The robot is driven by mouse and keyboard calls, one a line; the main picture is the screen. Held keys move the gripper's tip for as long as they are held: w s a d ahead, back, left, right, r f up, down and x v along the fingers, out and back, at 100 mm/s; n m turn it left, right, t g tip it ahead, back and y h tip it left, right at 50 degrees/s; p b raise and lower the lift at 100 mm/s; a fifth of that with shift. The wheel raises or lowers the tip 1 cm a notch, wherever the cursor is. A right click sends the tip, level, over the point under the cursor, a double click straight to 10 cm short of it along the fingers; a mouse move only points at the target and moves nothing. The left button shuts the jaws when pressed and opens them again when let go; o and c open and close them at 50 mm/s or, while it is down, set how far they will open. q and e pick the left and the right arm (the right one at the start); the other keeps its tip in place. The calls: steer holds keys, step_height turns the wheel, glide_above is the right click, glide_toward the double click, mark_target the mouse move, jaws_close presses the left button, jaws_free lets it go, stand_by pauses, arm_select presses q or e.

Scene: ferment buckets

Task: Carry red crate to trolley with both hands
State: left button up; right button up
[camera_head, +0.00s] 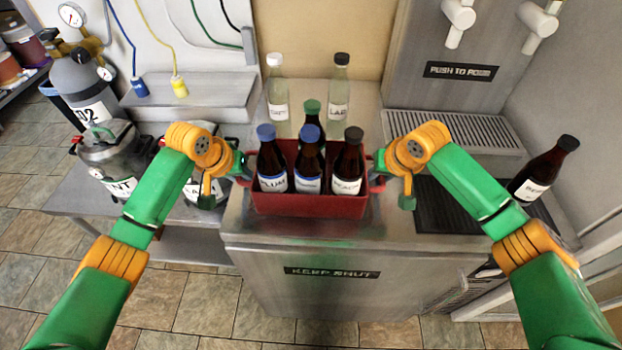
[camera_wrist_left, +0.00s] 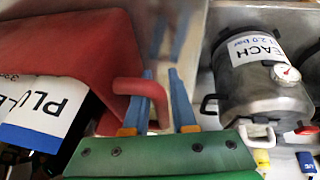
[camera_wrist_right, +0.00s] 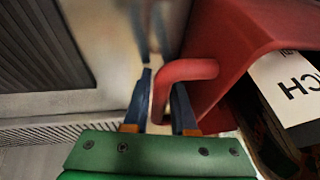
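The red crate (camera_head: 310,205) stands on the steel counter with several dark capped bottles in it, some labelled. My left gripper (camera_head: 243,169) is at its left handle. In the left wrist view the red handle (camera_wrist_left: 152,90) lies between the open blue fingers (camera_wrist_left: 160,74), with a gap on the right side. My right gripper (camera_head: 379,170) is at the right handle. In the right wrist view that handle (camera_wrist_right: 184,69) passes between the spread fingers (camera_wrist_right: 162,78). I cannot make out a trolley for certain.
Two clear bottles (camera_head: 278,92) stand behind the crate. A dark bottle (camera_head: 543,168) stands on the right by a black mat (camera_head: 450,215) and a drip grille (camera_head: 455,131). Metal kegs (camera_head: 112,165) stand on a steel surface at left. Tiled floor is open at lower left.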

arm_select(q)
jaws_close()
arm_select(e)
jaws_close()
arm_select(q)
steer(key=shift+r, duration=0.1)
stand_by(0.8)
